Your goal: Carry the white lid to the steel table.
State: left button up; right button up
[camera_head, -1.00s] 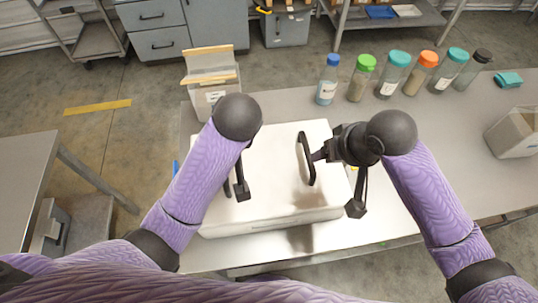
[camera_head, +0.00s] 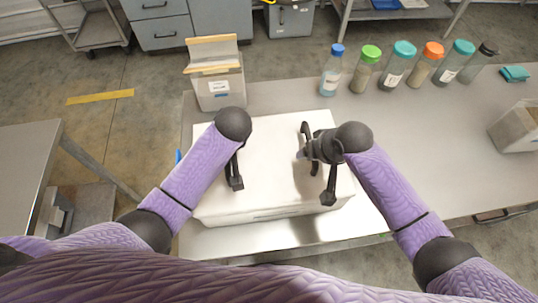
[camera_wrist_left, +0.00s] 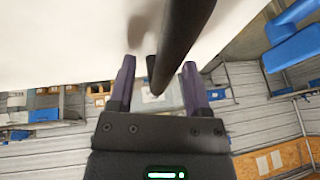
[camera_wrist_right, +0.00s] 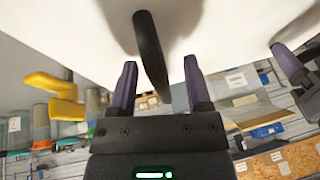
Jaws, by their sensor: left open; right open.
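The white lid (camera_head: 272,165) lies flat on a white box on the bench in front of me. Its right black handle (camera_head: 306,140) shows in the head view. A bare steel table (camera_head: 28,165) stands at the left in the head view.
The bench (camera_head: 415,150) holds a row of capped bottles (camera_head: 397,65) behind the box, an open carton (camera_head: 215,88) at back left and another container (camera_head: 518,130) at right. A floor gap with a yellow strip (camera_head: 100,97) lies between the bench and the steel table.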

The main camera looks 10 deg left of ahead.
pick_arm(q)
grip_shut()
pick_arm(e)
grip_shut()
dwell(1.1)
